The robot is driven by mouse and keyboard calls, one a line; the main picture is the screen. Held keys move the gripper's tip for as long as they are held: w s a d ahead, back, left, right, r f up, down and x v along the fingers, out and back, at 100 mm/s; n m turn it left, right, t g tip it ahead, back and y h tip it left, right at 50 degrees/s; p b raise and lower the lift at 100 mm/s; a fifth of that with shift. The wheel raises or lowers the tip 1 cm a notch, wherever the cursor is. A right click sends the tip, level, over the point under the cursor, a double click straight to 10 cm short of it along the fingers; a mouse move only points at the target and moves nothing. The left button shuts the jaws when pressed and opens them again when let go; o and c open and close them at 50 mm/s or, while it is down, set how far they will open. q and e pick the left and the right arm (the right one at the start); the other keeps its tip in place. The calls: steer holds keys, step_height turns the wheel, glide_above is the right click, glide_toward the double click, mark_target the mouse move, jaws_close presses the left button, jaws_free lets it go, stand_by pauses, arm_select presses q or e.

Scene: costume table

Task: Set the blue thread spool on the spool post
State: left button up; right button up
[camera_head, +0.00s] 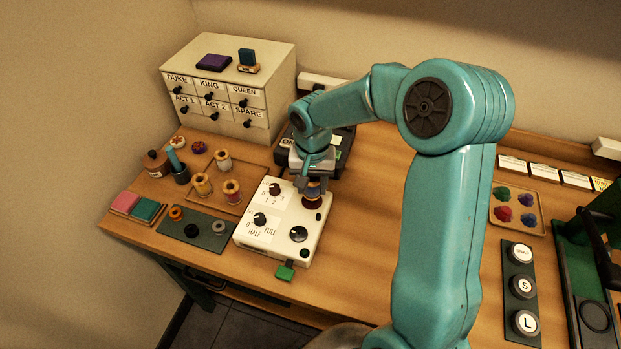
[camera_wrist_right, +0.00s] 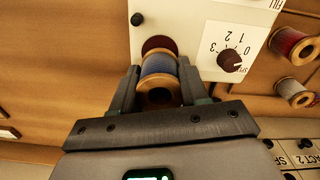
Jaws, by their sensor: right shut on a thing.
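The blue thread spool (camera_wrist_right: 158,66) has pale wooden ends and sits between the fingers of my right gripper (camera_wrist_right: 157,78), which is shut on it. In the head view the spool (camera_head: 313,187) is partly hidden by my right gripper (camera_head: 311,180). It is over the back right part of a white control box (camera_head: 283,218). A dark red round piece (camera_head: 312,202) shows just under the spool, and also in the wrist view (camera_wrist_right: 158,43); it looks like the base of the spool post. I cannot tell whether the spool touches it. My left gripper is not in view.
Other spools (camera_head: 232,190) stand on a wooden tray (camera_head: 238,207) left of the box. A labelled drawer cabinet (camera_head: 228,85) stands behind. A dark device (camera_head: 343,148) is close behind the gripper. The table right of the box is clear.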

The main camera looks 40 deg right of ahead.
mark_target(312, 192)
steer(key=shift+f, duration=0.75)
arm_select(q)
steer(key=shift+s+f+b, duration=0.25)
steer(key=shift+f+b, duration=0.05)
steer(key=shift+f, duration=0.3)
arm_select(e)
steer(key=shift+s+f, duration=0.15)
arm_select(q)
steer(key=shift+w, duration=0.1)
arm_select(e)
steer(key=shift+w, duration=0.2)
steer(key=shift+s, duration=0.15)
arm_select(q)
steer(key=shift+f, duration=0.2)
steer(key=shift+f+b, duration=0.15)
steer(key=shift+b, duration=0.2)
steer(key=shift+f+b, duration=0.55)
arm_select(e)
steer(key=shift+f, duration=0.65)
steer(key=o, duration=0.8)
